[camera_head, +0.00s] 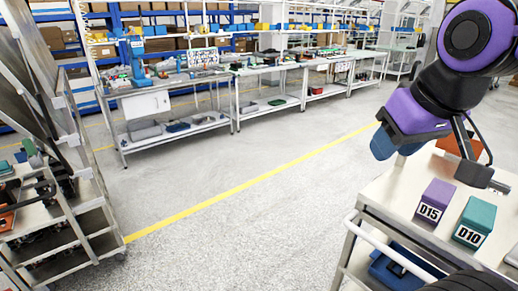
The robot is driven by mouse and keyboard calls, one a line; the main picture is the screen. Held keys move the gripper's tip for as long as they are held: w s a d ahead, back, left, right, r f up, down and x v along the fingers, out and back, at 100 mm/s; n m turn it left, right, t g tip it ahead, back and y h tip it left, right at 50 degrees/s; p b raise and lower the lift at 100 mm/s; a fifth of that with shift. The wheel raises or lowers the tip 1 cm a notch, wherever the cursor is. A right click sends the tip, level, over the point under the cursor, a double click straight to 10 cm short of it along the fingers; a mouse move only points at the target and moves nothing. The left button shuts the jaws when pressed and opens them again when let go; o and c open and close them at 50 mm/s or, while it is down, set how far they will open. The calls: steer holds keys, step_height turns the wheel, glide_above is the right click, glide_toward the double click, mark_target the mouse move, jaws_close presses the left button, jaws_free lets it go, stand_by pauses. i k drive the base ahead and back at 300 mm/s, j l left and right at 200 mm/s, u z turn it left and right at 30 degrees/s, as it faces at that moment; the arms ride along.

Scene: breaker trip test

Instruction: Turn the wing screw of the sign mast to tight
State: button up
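I cannot make out the sign mast or its wing screw in the head view. My gripper (483,180) hangs at the right, below my purple and black arm, over the far part of a white-topped cart (401,200). Its dark fingers are small and seen from the side, so whether they are open or shut is unclear. No held thing can be made out. An orange object (455,146) shows behind the gripper and is partly hidden by it.
A purple block labelled D15 (435,200) and a teal block labelled D10 (475,222) stand on the cart. A blue bin (398,272) is below. A loaded rack (72,218) stands left, workbenches (235,80) behind. The floor between is clear, crossed by a yellow line.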

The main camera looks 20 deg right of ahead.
mark_target(422, 40)
steer(key=k+l+z, duration=0.1)
steer(key=z, duration=0.3)
steer(key=i+j+z, duration=0.1)
steer(key=z, duration=1)
